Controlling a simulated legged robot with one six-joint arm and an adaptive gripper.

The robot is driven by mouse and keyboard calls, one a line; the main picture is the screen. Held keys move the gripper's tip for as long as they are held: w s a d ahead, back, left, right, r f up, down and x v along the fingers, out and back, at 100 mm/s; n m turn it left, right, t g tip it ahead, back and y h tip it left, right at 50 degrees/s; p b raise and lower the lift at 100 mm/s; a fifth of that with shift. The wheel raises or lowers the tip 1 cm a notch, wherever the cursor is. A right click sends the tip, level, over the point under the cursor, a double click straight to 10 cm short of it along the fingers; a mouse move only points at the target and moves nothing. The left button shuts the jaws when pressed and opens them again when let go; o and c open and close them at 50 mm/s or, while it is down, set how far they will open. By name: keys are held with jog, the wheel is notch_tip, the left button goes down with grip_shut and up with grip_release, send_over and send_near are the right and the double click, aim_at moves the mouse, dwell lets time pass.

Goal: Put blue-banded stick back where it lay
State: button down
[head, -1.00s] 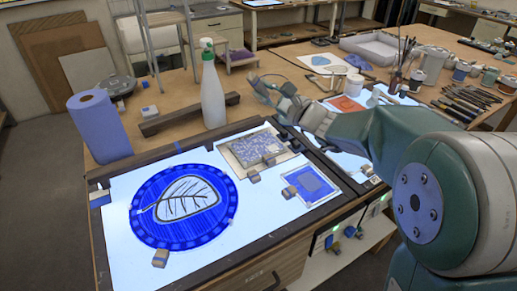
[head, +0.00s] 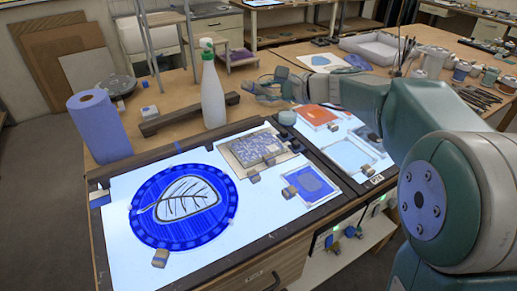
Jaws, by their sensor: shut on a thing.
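My gripper (head: 262,90) is at the upper middle of the head view, over the wooden table behind the light panels and right of the white spray bottle. It is shut on a thin thing, which I take for the blue-banded stick. The stick is too small and too hidden by the fingers to make out its band or its ends. I cannot tell where it lay before.
A lit panel (head: 125,250) bears a round blue glass piece (head: 150,225) with a leaf. Jars and brushes (head: 480,97) crowd the right.

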jog(key=n+g+h, duration=0.2)
jog(key=h, duration=0.1)
jog(key=shift+a+n+g, duration=0.1)
jog(key=shift+n+g, duration=0.2)
jog(key=n+g+h, duration=0.1)
jog(key=h, duration=0.1)
jog(key=shift+n+g+h, duration=0.3)
jog(key=shift+h, duration=0.1)
jog(key=n+g+h, duration=0.1)
jog(key=h, duration=0.2)
jog(key=shift+n, duration=0.3)
jog(key=n+g+h, duration=0.1)
jog(key=h, duration=0.3)
jog(key=shift+n, duration=0.3)
jog(key=shift+s, duration=0.15)
